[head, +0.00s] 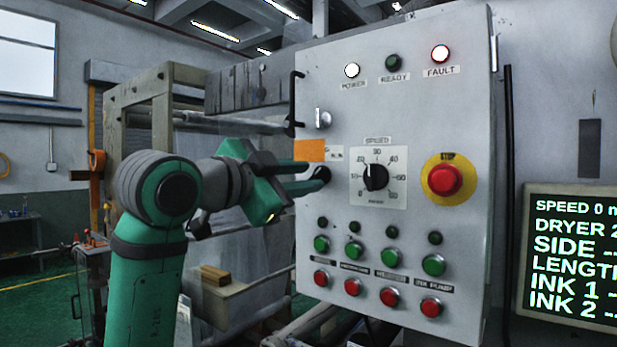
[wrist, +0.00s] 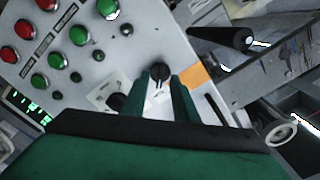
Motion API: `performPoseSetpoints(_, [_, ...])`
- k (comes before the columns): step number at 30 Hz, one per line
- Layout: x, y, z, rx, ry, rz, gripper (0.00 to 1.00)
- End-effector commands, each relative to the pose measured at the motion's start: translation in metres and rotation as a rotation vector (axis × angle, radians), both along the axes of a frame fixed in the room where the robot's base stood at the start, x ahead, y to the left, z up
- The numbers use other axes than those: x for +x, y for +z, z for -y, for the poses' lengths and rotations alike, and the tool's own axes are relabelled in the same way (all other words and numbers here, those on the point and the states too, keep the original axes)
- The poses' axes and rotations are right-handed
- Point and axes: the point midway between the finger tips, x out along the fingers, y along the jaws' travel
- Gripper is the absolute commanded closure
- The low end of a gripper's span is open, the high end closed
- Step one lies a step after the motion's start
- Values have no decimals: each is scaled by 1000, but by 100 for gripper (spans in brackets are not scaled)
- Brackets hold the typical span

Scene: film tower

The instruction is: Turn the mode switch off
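The mode switch appears to be the small black rotary knob (head: 323,174) near the left edge of the grey control panel (head: 450,90), partly behind my fingers in the head view. In the wrist view the knob (wrist: 160,74) lies between my fingertips, with a pale line on its handle. My gripper (head: 314,183) has its two green fingers pointing at the panel. In the wrist view the fingers (wrist: 163,84) stand apart on either side of the knob, with narrow gaps showing. I cannot tell how deep they reach around it.
A larger black speed dial (head: 375,177) sits right of the switch, then a red emergency button (head: 444,180) on yellow. Several green and red buttons are below. An orange plate (head: 309,151) is just above my fingers. A display (head: 575,260) stands at right.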

Motion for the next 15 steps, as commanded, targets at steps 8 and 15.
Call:
performPoseSetpoints(8, [14, 0, 11, 1, 0, 1, 73])
performPoseSetpoints(15, [15, 0, 11, 0, 1, 1, 73])
